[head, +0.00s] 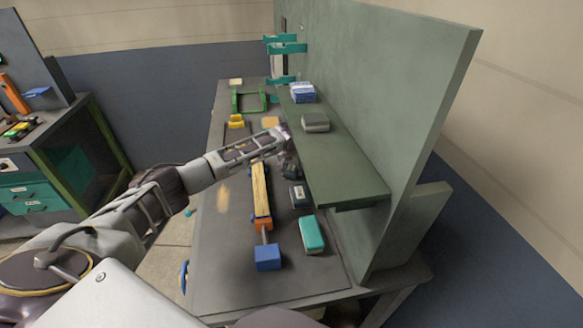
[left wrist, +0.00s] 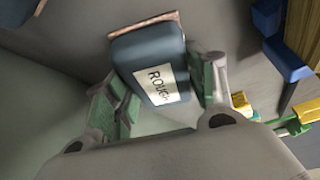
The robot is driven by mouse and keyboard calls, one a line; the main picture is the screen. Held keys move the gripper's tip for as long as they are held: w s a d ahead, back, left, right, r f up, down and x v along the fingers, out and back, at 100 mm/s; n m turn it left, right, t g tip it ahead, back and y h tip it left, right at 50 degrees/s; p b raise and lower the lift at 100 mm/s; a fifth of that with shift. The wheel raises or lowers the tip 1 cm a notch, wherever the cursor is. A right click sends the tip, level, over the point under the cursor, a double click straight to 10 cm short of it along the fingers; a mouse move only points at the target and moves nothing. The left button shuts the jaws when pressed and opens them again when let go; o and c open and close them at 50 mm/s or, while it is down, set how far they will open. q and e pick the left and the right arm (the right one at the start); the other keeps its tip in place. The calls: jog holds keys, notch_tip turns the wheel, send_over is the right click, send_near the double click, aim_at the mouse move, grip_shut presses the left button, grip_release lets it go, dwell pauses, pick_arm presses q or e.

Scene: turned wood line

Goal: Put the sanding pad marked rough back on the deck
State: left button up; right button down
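The sanding pad marked ROUGH (left wrist: 150,65) is a dark blue-grey block with a white label and a brown edge. In the left wrist view it lies between the spread fingers of my left gripper (left wrist: 165,92), tilted relative to them. The right finger is close beside it; I cannot tell whether it touches. In the head view my left gripper (head: 288,150) is at the left edge of a green raised shelf (head: 345,175), which may be the deck. A dark block (head: 290,169) shows just below it, partly hidden. My right gripper is not in view.
A grey pad (head: 315,122) and a blue-and-white pack (head: 303,93) are on the shelf. Another dark block (head: 301,196) and a teal block (head: 312,235) lie on the bench (head: 225,285), beside a wooden bar (head: 261,190). A tall green panel (head: 400,110) stands right.

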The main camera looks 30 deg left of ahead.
aim_at(291, 167)
pick_arm(q)
jog(key=o, duration=0.4)
jog(key=shift+s+d+f, duration=0.1)
jog(key=shift+s+f, duration=0.1)
jog(key=shift+f, duration=0.65)
jog(key=shift+o, duration=0.2)
jog(key=shift+w+f, duration=0.1)
jog(key=shift+r, duration=0.2)
jog(key=shift+r, duration=0.2)
jog(key=shift+w+r, duration=0.1)
jog(key=shift+r, duration=0.35)
jog(key=v, duration=0.5)
jog(key=shift+r, duration=0.25)
jog(key=shift+s+f, duration=0.15)
jog(key=shift+s, duration=0.15)
jog(key=shift+s+d+b, duration=0.2)
jog(key=shift+s+d, duration=0.25)
jog(key=shift+s, duration=1.35)
jog(key=shift+s+d+b, duration=0.25)
jog(key=shift+s+d, duration=0.25)
jog(key=shift+s, duration=1.35)
jog(key=shift+s+d+b, duration=0.2)
jog(key=shift+s+d, duration=0.25)
jog(key=shift+s, duration=1.35)
